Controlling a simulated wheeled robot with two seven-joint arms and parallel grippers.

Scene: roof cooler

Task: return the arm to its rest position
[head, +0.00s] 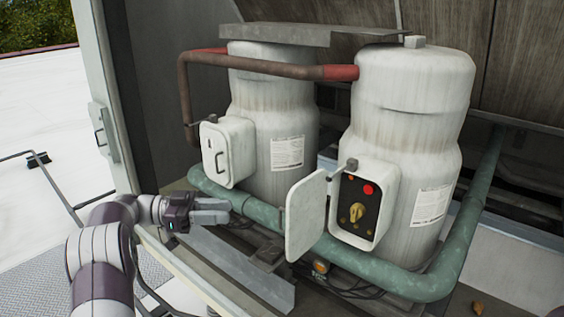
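My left arm comes in from the lower left, and its gripper (229,211) points right, in front of the left white tank (272,110). The gripper is beside the green pipe (262,212) and below the left tank's closed switch box (227,153). I see nothing held in it. Its two grey fingers lie close together in this view, and I cannot tell how far apart they are. My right gripper is not in view.
The right tank (410,130) has an open box door (306,215) standing out, showing a panel with a yellow knob (357,212) and red button. A metal rail (235,265) runs below the gripper. A cabinet door (105,100) stands at left, with open white roof beyond.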

